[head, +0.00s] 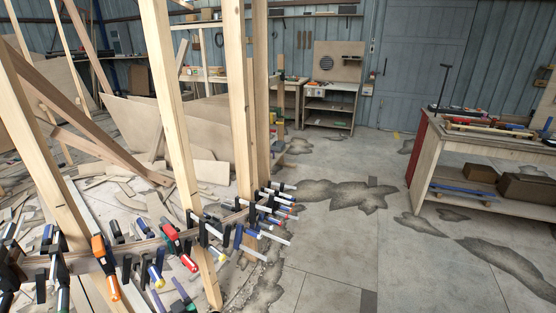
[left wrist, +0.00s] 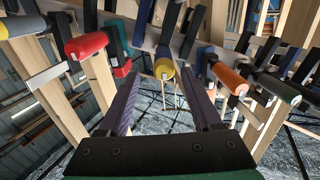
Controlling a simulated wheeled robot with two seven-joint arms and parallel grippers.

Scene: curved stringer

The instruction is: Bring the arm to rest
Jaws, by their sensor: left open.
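My left gripper (left wrist: 161,76) is open in the left wrist view, with two ribbed purple fingers on a black mount. A yellow-ended clamp (left wrist: 164,70) shows between and beyond the fingertips; I see no grip on it. In the head view, what looks like my left gripper (head: 183,293) is low, in front of the clamp row. The curved stringer (head: 150,246) runs from lower left to the middle, with many clamps along it. A red clamp (left wrist: 86,45) and an orange clamp (left wrist: 229,78) flank the gripper in the wrist view. My right gripper is not in view.
Tall wooden posts (head: 167,100) rise along the stringer. Clamp bars and handles crowd close around the left gripper. Boards and offcuts (head: 120,190) lie behind. A workbench (head: 428,160) stands at right. The concrete floor (head: 340,250) between is clear.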

